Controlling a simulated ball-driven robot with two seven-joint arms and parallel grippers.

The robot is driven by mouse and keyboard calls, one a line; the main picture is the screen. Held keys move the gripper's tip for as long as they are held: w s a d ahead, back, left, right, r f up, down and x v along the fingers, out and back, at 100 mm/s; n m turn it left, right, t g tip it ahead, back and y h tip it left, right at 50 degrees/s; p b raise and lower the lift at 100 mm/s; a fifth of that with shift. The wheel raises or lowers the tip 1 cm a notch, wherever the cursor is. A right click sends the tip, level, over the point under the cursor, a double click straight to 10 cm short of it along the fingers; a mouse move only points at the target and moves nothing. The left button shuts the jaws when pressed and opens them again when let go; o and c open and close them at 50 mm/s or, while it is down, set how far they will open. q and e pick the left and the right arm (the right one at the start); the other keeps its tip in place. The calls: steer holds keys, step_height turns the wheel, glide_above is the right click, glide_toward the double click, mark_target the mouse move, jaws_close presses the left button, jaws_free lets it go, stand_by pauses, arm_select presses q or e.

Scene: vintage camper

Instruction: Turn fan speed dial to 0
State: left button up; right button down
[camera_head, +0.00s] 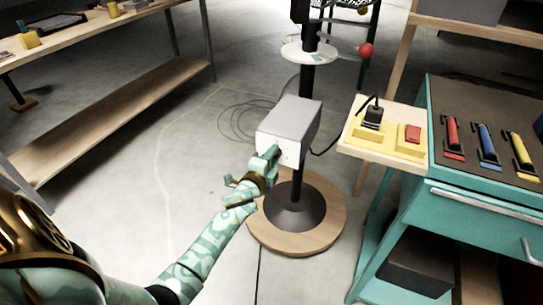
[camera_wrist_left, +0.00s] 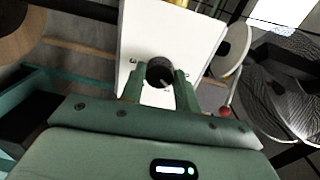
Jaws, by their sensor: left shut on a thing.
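The fan control box (camera_head: 291,118) is a light grey box fixed to a black pole, and its pale front face (camera_wrist_left: 200,40) fills the middle of the left wrist view. The fan speed dial (camera_wrist_left: 159,71) is a round black knob on that face, with a pale mark towards its lower right side. My left gripper (camera_head: 268,165) is at the front face of the box. In the wrist view its two green fingers (camera_wrist_left: 159,80) are shut on the dial, one on each side. In the head view the gripper hides the dial. My right gripper is not in view.
The pole stands on a round wooden base (camera_head: 328,226). To the right are a small wooden shelf with a yellow-based plug and switch (camera_head: 398,143) and a teal cabinet (camera_head: 478,219) with coloured tools on top. A cable lies on the floor behind. The left floor is clear.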

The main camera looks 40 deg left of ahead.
arm_select(q)
steer(key=n+p, duration=0.2)
steer(key=n, duration=0.4)
steer(key=shift+a+f+h, duration=0.1)
steer(key=shift+h, duration=0.2)
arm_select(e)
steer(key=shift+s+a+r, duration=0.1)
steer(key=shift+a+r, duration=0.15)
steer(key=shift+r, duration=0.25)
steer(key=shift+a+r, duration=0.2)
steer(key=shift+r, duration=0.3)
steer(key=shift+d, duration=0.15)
arm_select(q)
steer(key=o, duration=1)
steer(key=shift+c, duration=0.2)
steer(key=shift+s, duration=0.1)
